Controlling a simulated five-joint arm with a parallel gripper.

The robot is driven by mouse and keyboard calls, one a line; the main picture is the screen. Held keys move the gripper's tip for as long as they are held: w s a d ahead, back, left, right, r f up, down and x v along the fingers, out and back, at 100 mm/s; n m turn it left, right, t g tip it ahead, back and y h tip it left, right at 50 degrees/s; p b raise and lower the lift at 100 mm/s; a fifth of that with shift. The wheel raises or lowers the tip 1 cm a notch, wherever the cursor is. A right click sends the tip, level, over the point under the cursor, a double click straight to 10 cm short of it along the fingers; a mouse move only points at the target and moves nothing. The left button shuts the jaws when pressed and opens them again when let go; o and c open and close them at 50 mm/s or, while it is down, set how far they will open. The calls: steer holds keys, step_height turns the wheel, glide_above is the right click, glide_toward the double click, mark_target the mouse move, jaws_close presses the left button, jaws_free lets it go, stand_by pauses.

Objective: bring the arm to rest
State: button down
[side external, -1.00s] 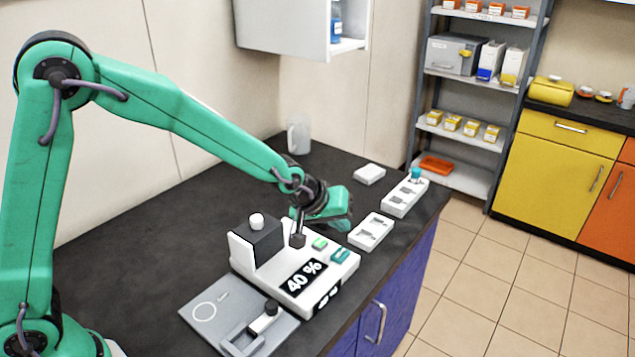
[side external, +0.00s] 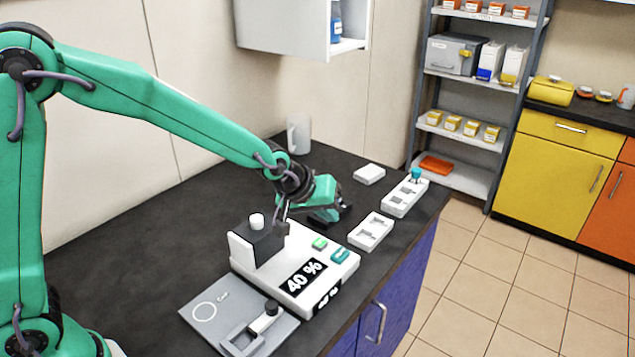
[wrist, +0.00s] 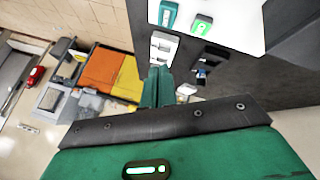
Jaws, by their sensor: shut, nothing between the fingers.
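My gripper (side external: 338,212) is in the middle of the side view, above the dark worktop behind the white console (side external: 322,275). In the wrist view my gripper (wrist: 157,80) shows its green fingers together, with nothing between them. The console has a "40 %" display, a black block (side external: 262,243) with a white knob, a green piece (side external: 319,243) and a teal piece (side external: 340,255). My gripper appears apart from the console. In the wrist view the lit green piece (wrist: 201,25) and the teal piece (wrist: 169,13) show at the top.
A white tray (side external: 371,232) and a longer white tray (side external: 404,198) with a teal-topped item lie right of my gripper. A white box (side external: 369,174) and a clear jug (side external: 299,137) stand farther back. A grey plate (side external: 205,300) with a handle lies in front. The left worktop is clear.

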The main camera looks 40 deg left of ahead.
steer(key=s+a+r+m, duration=0.1)
steer(key=s+a+r, duration=0.2)
steer(key=s, duration=0.6)
steer(key=s+a+r+m+g+y, duration=0.1)
steer(key=s+a+r, duration=0.3)
steer(key=s, duration=0.5)
steer(key=s+a+r+m, duration=0.2)
steer(key=s+a+r, duration=0.2)
steer(key=s, duration=0.5)
steer(key=a, duration=0.2)
steer(key=shift+s+a+m+y, duration=0.15)
steer(key=shift+a+m+y, duration=0.25)
steer(key=c, duration=2.1)
jaws_free()
